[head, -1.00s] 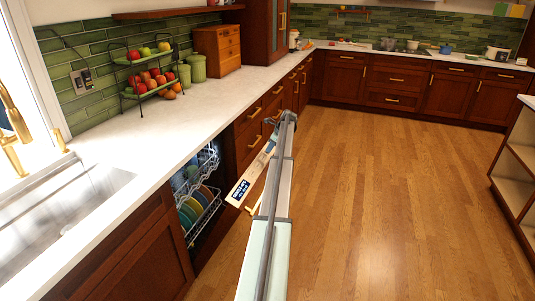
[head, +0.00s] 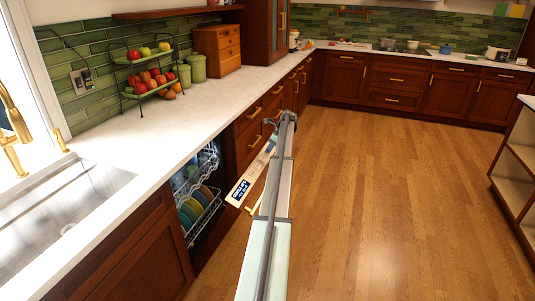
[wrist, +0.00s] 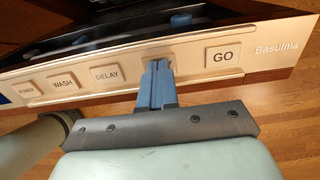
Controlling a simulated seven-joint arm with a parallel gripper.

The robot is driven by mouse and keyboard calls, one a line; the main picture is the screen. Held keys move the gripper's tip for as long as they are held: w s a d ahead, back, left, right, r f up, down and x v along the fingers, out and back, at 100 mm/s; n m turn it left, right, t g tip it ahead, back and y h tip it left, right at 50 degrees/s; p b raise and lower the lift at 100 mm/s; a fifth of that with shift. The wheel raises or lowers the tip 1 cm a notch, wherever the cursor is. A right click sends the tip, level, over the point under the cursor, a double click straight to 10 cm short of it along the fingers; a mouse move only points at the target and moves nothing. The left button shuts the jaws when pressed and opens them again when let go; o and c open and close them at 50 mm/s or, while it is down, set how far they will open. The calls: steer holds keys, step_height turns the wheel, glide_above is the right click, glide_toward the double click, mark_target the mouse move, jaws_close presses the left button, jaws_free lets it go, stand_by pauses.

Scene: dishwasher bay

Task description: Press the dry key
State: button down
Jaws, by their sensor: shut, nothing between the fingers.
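The dishwasher's control panel (wrist: 120,71) runs across the wrist view, with keys marked POWER (wrist: 27,90), WASH (wrist: 62,83), DELAY (wrist: 105,74) and GO (wrist: 222,56). Between DELAY and GO is one more key (wrist: 153,51), mostly covered by my fingers, so its label cannot be read. My gripper (wrist: 158,66) is shut and empty, with its blue fingertips over that key. I cannot tell whether they touch it. In the head view the panel (head: 257,167) tops the open door, and my arm hides part of it.
The open dishwasher holds racks (head: 205,205) with colored plates (head: 190,212). A white counter (head: 150,150) with a sink (head: 70,205) lies to the left. A fruit stand (head: 150,75) and green canisters (head: 195,67) stand on it. The wooden floor (head: 390,200) to the right is clear.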

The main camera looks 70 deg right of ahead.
steer(key=shift+w+f, duration=0.15)
steer(key=shift+f, duration=0.05)
stand_by(0.5)
steer(key=v, duration=0.6)
stand_by(0.7)
stand_by(0.7)
